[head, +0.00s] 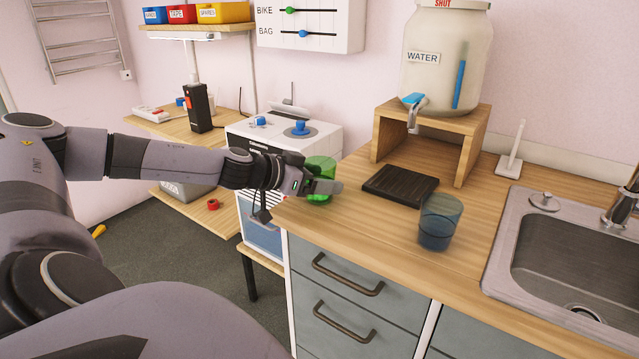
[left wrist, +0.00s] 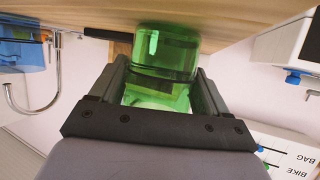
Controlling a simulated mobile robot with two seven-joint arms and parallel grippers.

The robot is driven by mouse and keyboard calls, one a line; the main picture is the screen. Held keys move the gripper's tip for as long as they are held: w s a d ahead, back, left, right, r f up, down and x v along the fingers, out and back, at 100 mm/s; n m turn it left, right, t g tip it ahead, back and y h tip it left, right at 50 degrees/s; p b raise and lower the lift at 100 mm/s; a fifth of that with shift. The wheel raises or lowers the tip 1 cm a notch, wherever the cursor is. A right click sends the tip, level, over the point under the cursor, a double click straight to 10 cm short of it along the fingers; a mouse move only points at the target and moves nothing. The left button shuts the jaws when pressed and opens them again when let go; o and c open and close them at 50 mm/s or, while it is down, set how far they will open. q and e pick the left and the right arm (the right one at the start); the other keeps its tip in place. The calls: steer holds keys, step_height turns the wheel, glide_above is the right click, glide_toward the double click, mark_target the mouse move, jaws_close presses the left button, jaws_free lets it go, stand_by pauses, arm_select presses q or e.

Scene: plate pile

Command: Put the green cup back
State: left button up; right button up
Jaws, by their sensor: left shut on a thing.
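The green cup (head: 319,167) is translucent and stands upright at the left end of the wooden counter, near its edge. My left gripper (head: 322,187) reaches in from the left and is shut on the cup. In the left wrist view, which looks upside down, the green cup (left wrist: 165,52) sits between the two fingers of the left gripper (left wrist: 163,80). Whether its base touches the counter I cannot tell. The fingers hide part of the cup. My right gripper is in neither view.
A blue cup (head: 440,222) stands on the counter (head: 375,225) at the right, before the sink (head: 575,240). A black ridged tray (head: 400,186) lies between the cups, below the water jar (head: 445,60) on its wooden stand (head: 470,125). A white machine (head: 325,137) stands behind the gripper.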

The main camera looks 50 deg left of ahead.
arm_select(q)
steer(key=shift+f, duration=0.1)
steer(key=o, duration=1.2)
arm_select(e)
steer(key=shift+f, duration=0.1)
arm_select(q)
steer(key=shift+r, duration=0.3)
steer(key=shift+s+a+r+b, duration=0.15)
steer(key=shift+s+b, duration=1)
steer(key=shift+b, duration=0.05)
steer(key=b+v, duration=0.2)
steer(key=v, duration=0.6)
steer(key=shift+r, duration=0.25)
steer(key=shift+s+a+r, duration=0.1)
steer(key=shift+s+r, duration=0.15)
steer(key=shift+s, duration=0.45)
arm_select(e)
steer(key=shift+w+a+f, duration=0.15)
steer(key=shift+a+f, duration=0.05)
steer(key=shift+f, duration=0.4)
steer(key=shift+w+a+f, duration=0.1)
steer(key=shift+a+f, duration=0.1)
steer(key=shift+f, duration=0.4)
arm_select(q)
steer(key=shift+s, duration=0.1)
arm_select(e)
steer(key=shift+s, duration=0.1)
